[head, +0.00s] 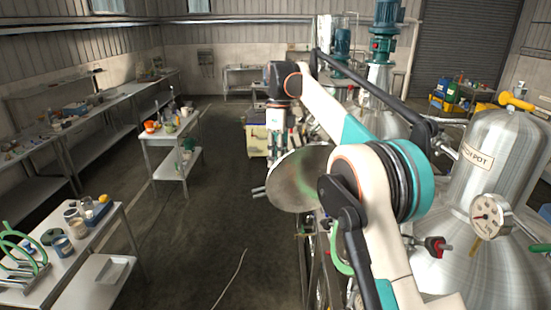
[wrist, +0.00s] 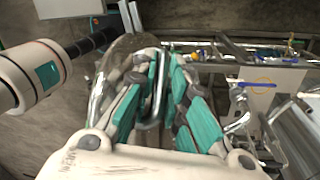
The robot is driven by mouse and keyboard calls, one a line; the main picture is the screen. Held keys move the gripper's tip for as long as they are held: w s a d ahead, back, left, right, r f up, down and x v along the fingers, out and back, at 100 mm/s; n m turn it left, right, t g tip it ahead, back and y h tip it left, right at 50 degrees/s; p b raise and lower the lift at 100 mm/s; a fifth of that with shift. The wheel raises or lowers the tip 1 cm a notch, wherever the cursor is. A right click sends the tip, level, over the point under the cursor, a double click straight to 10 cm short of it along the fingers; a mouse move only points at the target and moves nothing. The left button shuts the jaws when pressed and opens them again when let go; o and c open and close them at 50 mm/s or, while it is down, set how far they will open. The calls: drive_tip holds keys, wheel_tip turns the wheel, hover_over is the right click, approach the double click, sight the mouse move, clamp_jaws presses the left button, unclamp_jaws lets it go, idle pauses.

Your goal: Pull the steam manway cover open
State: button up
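The steam manway cover (head: 297,180) is a round metal disc in the middle of the head view, its broad face towards the camera. My arm partly hides its right edge. In the wrist view the cover's shiny curved edge (wrist: 108,68) shows behind the left finger. A bent metal bar handle (wrist: 160,90) stands between the fingers. My gripper (wrist: 166,72) has its teal finger pads close on both sides of this handle and looks shut on it. In the head view my gripper (head: 277,147) is by the cover's upper left; its fingertips are not clear.
Steel tanks, one with a gauge (head: 489,216), stand at the right. A small table (head: 170,137) with containers and a nearer table (head: 118,228) stand at the left, with benches along the wall. The floor (head: 200,225) left of the cover is clear.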

drive_tip(key=shift+w+d+f, duration=0.2)
drive_tip(key=shift+w+d, duration=0.15)
drive_tip(key=shift+s, duration=0.15)
